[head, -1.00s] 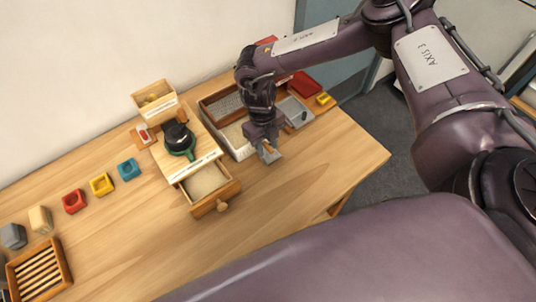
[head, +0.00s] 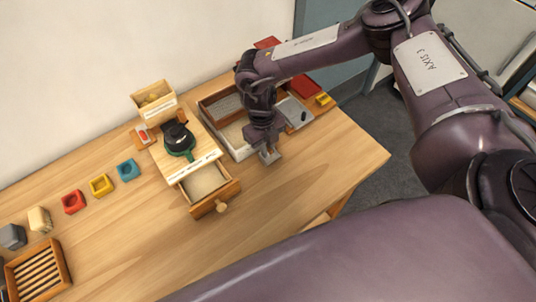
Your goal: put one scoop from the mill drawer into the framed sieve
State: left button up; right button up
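The wooden mill (head: 181,158) has a black top with a green ring. Its drawer (head: 213,203) is pulled out at the front and holds a pale meal (head: 204,181). The framed sieve (head: 206,115), a brown wooden frame with grey mesh, stands right of the mill, partly hidden by my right arm. My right gripper (head: 268,154) points down just in front of the sieve's right front side, right of the drawer. A small grey piece shows at its fingertips; I cannot tell whether this is a scoop or the fingers. My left gripper is not in view.
A grey plate (head: 295,112) and a red block (head: 306,87) lie to the right. A blue block (head: 128,170), a yellow one (head: 101,185) and a slatted crate (head: 38,272) stand left. The front right tabletop is clear.

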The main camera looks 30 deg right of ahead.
aim_at(268, 148)
grip_shut()
jog(key=shift+r+p, duration=2.2)
jog(key=shift+r, duration=0.35)
